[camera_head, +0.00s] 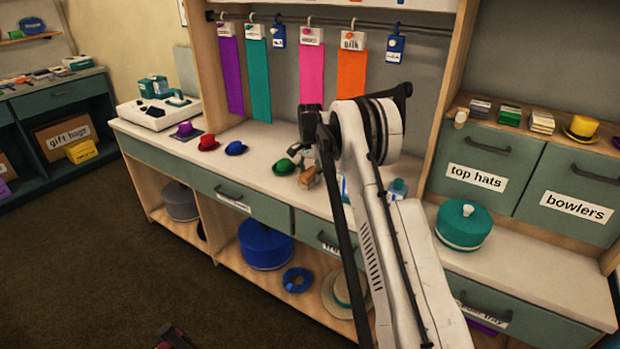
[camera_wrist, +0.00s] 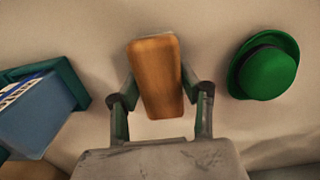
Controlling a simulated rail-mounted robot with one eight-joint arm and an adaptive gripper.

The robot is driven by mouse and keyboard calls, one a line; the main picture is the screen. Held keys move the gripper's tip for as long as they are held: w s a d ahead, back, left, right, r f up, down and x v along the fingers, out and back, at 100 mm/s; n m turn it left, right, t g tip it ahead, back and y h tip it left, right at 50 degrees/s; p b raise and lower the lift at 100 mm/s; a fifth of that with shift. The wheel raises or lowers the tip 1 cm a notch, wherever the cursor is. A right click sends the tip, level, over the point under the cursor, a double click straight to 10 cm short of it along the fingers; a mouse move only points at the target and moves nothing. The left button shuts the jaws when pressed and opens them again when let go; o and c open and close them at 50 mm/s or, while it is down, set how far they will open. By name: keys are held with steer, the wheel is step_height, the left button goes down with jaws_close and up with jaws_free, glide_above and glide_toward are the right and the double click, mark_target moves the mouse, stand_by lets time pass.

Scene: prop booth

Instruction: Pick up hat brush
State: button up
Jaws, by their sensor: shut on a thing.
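The hat brush (camera_wrist: 156,78), seen as a wooden brown block, is between the two fingers of my gripper (camera_wrist: 158,100) in the wrist view. The fingers touch its sides, so my gripper is shut on it. In the head view the brush (camera_head: 306,176) shows as a small brown shape at the counter, below my gripper (camera_head: 308,165). My arm covers part of the area around it. I cannot tell whether the brush touches the counter.
A green hat (camera_wrist: 265,68) lies close on the right in the wrist view; a blue item in a teal holder (camera_wrist: 72,82) is on the left. Blue (camera_head: 235,148) and red (camera_head: 208,142) hats stand farther left on the counter (camera_head: 255,184). Ribbons hang above.

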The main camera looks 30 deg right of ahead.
mark_target(308, 173)
steer(key=shift+r, duration=0.5)
steer(key=r, duration=0.2)
steer(key=a+r, duration=0.1)
steer(key=shift+s+r, duration=0.15)
steer(key=shift+r, duration=0.2)
steer(key=s+a+r, duration=0.4)
steer(key=a+r, duration=0.2)
steer(key=a, duration=0.3)
steer(key=shift+s+a+r, duration=0.2)
steer(key=shift+s+a, duration=0.1)
steer(key=shift+s, duration=0.05)
